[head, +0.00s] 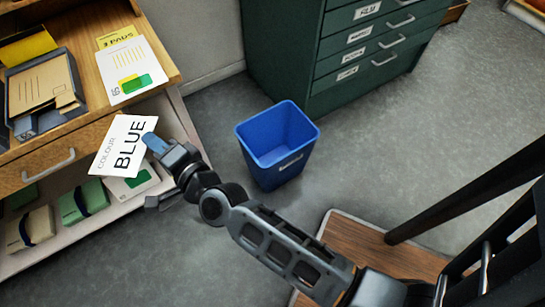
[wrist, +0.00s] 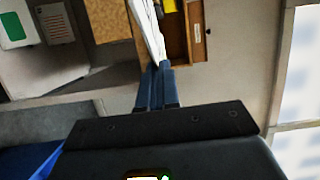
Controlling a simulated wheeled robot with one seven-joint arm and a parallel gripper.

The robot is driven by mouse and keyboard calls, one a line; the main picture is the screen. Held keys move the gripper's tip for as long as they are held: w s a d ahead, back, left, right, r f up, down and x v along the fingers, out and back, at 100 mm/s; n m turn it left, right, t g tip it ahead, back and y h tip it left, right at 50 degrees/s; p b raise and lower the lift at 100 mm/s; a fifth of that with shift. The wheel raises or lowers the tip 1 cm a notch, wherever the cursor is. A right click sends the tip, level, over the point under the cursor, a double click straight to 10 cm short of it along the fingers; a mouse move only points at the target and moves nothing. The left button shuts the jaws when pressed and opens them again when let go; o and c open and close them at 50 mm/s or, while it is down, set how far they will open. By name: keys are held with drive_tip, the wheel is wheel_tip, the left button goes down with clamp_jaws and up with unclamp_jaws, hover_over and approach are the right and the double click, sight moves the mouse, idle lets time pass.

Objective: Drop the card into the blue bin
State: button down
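A white card (head: 124,144) printed "COLOUR BLUE" is in the air in front of the wooden table's drawer front. My gripper (head: 153,143) is shut on the card's right edge. In the wrist view the two blue fingertips (wrist: 158,80) are close together with the card (wrist: 147,30) seen nearly edge-on between them. The blue bin (head: 277,145) stands upright on the grey floor, right of my gripper and apart from it. Its visible inside looks empty. A blue patch shows at the lower left of the wrist view, perhaps the bin.
A wooden table (head: 157,73) with a drawer holds a dark tray (head: 66,118) and papers at the left. A lower shelf (head: 110,210) holds bundles. A green drawer cabinet (head: 275,50) stands behind the bin. Floor between shelf and bin is clear.

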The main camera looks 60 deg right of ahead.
drive_tip(key=s+d+f+n+y+b, duration=0.1)
drive_tip(key=d+f+b, duration=0.1)
drive_tip(key=f+b, duration=0.95)
drive_tip(key=d+f+y+b, duration=0.1)
drive_tip(key=d+f+b, duration=0.2)
drive_tip(key=f+b, duration=0.85)
drive_tip(key=s+d+f+m+g+h, duration=0.1)
drive_tip(key=d+f+m+h, duration=0.25)
drive_tip(key=d, duration=0.55)
drive_tip(key=s+d+f+m+g+h, duration=0.1)
drive_tip(key=d+f+m+h, duration=0.15)
drive_tip(key=d+h, duration=0.45)
drive_tip(key=s+d+f+m+g+h, duration=0.2)
drive_tip(key=s+d+m+g, duration=0.15)
drive_tip(key=s+d, duration=0.45)
drive_tip(key=s+d+f+m+g+h, duration=0.25)
drive_tip(key=d+g, duration=0.25)
drive_tip(key=d, duration=0.7)
drive_tip(key=shift+t+y, duration=0.25)
drive_tip(key=shift+y, duration=0.05)
drive_tip(key=f+b, duration=0.1)
drive_tip(key=b, duration=0.1)
drive_tip(key=f+b, duration=0.2)
drive_tip(key=s+f+b, duration=0.1)
drive_tip(key=f, duration=0.1)
drive_tip(key=shift+d+b, duration=0.25)
drive_tip(key=shift+b, duration=0.15)
drive_tip(key=c, duration=1.3)
unclamp_jaws()
